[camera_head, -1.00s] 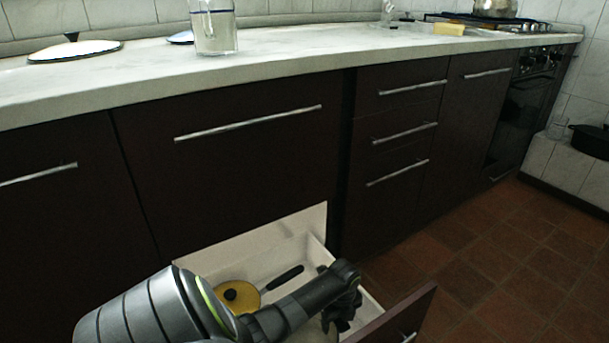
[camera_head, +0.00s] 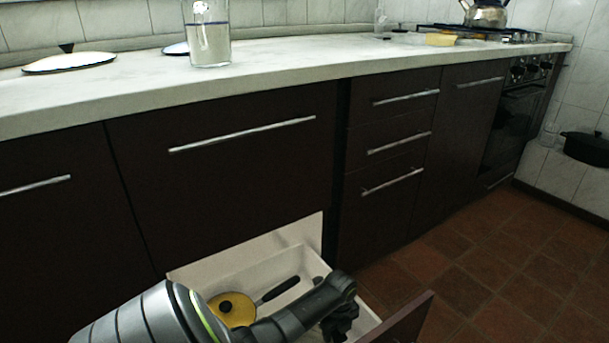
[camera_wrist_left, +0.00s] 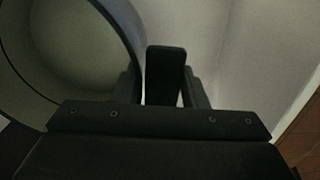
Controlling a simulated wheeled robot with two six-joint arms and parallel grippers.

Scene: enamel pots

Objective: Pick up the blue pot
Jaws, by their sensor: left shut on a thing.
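My left gripper (camera_head: 342,328) reaches down into the open drawer in the head view, partly hidden by my own arm. In the left wrist view a large round pot (camera_wrist_left: 70,50) with a pale grey inside and a dark rim fills the upper left. The light is too dim to tell the pot's colour. The pot is not clearly seen in the head view, where my arm covers that part of the drawer. My right gripper is not in view.
The open drawer (camera_head: 250,255) also holds a yellow lid (camera_head: 240,312) with a dark knob and a black handle (camera_head: 279,289). The counter (camera_head: 300,75) above carries a glass jar (camera_head: 207,45) and a white lid (camera_head: 70,62). The tiled floor (camera_head: 470,270) at right is clear.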

